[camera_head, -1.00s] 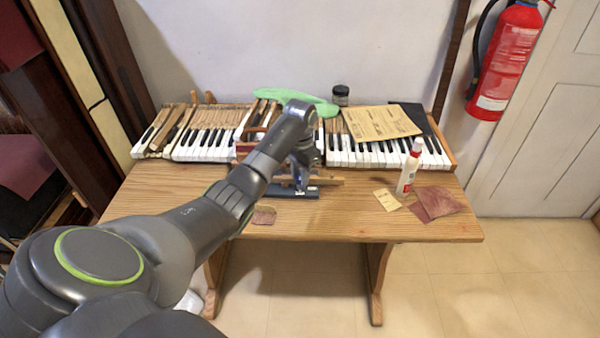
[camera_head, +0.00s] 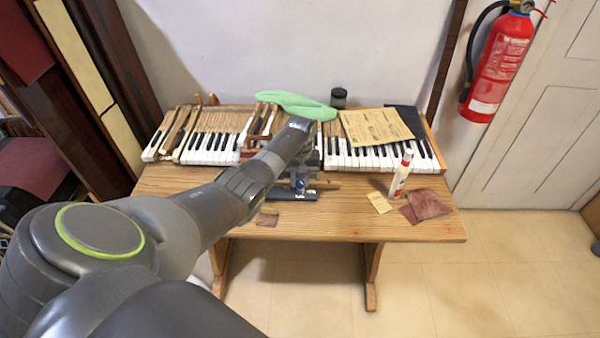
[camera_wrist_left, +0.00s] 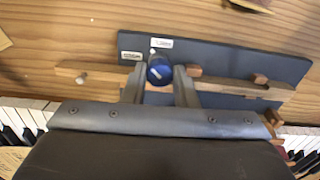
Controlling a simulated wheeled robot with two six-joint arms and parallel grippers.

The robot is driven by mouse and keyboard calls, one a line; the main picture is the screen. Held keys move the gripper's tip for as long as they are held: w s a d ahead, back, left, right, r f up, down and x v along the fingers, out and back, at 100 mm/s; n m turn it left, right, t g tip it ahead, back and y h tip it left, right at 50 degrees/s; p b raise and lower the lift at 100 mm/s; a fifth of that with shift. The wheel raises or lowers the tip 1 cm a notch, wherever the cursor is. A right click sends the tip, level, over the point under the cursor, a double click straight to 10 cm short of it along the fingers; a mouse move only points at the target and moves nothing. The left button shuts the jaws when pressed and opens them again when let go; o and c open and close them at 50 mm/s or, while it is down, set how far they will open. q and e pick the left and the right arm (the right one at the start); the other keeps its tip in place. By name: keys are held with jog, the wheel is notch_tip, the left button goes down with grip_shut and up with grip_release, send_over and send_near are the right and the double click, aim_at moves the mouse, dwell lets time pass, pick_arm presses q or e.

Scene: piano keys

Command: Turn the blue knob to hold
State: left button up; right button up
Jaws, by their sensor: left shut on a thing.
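The blue knob (camera_wrist_left: 159,70) sits on a dark blue-grey board (camera_wrist_left: 225,62) in the left wrist view, with a small pale mark on its top. Two small white labels are on the board beside the knob, too small to read. My left gripper (camera_wrist_left: 159,84) is shut on the knob, with one finger on each side of it. In the head view, my left gripper (camera_head: 300,186) is over the board (camera_head: 296,195) at the table's middle, and my arm hides part of the board. My right gripper is not in view.
A wooden bar (camera_wrist_left: 225,86) runs across the board. The wooden table (camera_head: 345,215) also holds piano keys (camera_head: 375,156), a white bottle (camera_head: 400,175), sandpaper pieces (camera_head: 428,204), a green cloth (camera_head: 297,103) and a dark jar (camera_head: 338,97).

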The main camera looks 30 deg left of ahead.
aim_at(300, 181)
pick_arm(q)
jog(key=n, duration=0.1)
jog(key=n+p, duration=0.1)
jog(key=n, duration=0.1)
jog(key=n+p, duration=0.1)
jog(key=shift+w+r+n, duration=0.1)
jog(key=shift+r+n, duration=0.15)
jog(key=shift+n, duration=0.05)
jog(key=shift+f+n+p, duration=0.1)
jog(key=shift+n+p, duration=0.5)
jog(key=shift+n, duration=1.3)
jog(key=o, duration=1)
jog(key=shift+f, duration=0.1)
jog(key=shift+r, duration=0.4)
notch_tip(300, 181, up, 6)
jog(key=shift+r+p, duration=0.1)
jog(key=shift+p, duration=1.15)
notch_tip(300, 181, up, 10)
jog(key=shift+r+b, duration=0.25)
jog(key=shift+b, duration=0.15)
